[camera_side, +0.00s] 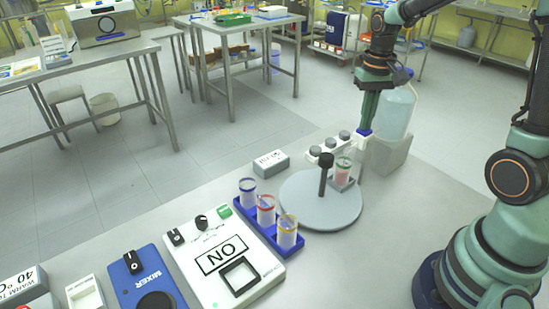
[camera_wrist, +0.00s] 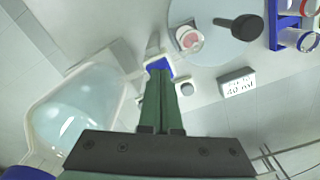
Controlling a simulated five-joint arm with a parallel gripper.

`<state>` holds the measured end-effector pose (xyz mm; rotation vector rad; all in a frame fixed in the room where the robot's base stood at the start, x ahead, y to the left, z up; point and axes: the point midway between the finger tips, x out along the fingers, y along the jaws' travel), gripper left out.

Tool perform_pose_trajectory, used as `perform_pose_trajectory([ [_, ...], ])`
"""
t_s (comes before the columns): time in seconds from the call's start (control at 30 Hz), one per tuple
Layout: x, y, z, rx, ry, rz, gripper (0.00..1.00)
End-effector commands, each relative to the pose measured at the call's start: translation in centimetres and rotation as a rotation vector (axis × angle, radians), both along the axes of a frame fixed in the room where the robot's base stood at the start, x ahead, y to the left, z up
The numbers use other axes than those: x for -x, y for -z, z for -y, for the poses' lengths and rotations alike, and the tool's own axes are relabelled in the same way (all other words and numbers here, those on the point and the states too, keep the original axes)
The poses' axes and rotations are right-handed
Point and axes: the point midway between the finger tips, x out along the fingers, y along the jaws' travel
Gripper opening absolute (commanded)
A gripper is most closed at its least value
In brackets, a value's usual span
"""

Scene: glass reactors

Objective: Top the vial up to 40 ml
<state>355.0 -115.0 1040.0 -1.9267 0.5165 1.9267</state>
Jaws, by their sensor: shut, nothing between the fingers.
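A vial with a green rim and pink liquid (camera_side: 343,177) stands in a holder near the right edge of a round grey turntable (camera_side: 305,212). It also shows near the top of the wrist view (camera_wrist: 189,40). A clear bottle of pale liquid (camera_side: 396,112) stands on a grey block behind and right of it, and fills the left of the wrist view (camera_wrist: 75,110). My gripper (camera_side: 365,126) points down, shut and empty, between vial and bottle. Its tips are at a blue square part (camera_wrist: 158,66); I cannot tell whether they touch. The liquid level is too small to read.
A black-knobbed post (camera_side: 325,172) rises from the turntable. A white strip with grey knobs (camera_side: 330,145) lies behind it. A card reading 40 ml (camera_wrist: 238,85) stands nearby.

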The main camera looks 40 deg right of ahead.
Motion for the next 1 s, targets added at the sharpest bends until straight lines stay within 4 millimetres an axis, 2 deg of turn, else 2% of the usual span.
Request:
perform_pose_trajectory([
  [0.27,0.0,-0.2,0.0,-0.001,0.000,-0.001,0.00],
  [1.0,-0.1,-6.1,0.0,0.000,0.000,0.002,0.00],
])
